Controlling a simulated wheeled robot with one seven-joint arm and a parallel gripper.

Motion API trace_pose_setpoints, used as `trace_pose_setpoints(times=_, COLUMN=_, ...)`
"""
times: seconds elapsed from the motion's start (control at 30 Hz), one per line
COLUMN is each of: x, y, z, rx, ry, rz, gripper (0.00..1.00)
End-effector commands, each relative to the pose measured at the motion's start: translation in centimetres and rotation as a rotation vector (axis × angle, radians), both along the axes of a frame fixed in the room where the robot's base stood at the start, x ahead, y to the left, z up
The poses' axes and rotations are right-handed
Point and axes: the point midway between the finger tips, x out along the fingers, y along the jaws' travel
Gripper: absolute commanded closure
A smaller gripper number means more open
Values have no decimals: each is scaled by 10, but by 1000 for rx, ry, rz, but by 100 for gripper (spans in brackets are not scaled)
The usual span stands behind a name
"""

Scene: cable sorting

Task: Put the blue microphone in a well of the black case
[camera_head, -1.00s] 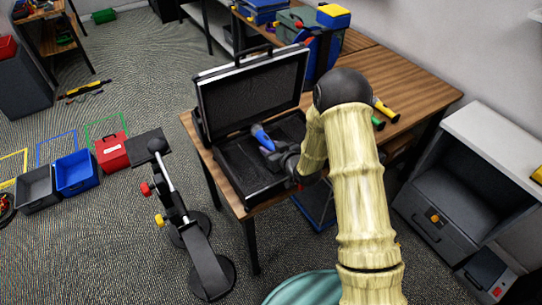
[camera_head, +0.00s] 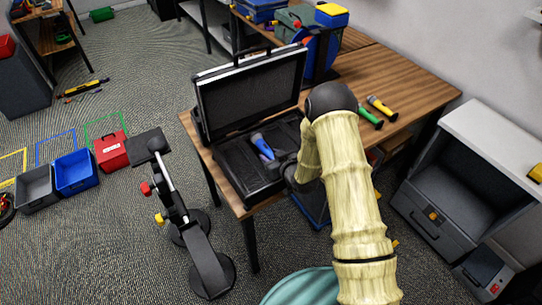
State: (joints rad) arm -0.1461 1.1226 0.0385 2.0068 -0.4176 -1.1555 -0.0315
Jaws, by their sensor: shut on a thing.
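The blue microphone (camera_head: 262,146) is over the inside of the open black case (camera_head: 234,184), its head pointing up and left. My gripper (camera_head: 276,160) is at the microphone's lower right end, shut on it, largely dark against the case and partly hidden by my arm. The case lies on the wooden table with its lid (camera_head: 250,95) raised at the back. The wells in its dark lining are hard to make out. I cannot tell whether the microphone touches the lining.
A green microphone (camera_head: 370,118) and a yellow microphone (camera_head: 382,107) lie on the wooden table (camera_head: 425,90) right of my arm. A black stand (camera_head: 190,220) is on the floor left of the table.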

Motion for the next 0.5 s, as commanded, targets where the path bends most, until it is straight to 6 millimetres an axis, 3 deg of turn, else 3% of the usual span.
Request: trace_pose_setpoints(times=0.5, x=0, y=1, z=-11, rx=1, ry=-2, rz=2, gripper=93)
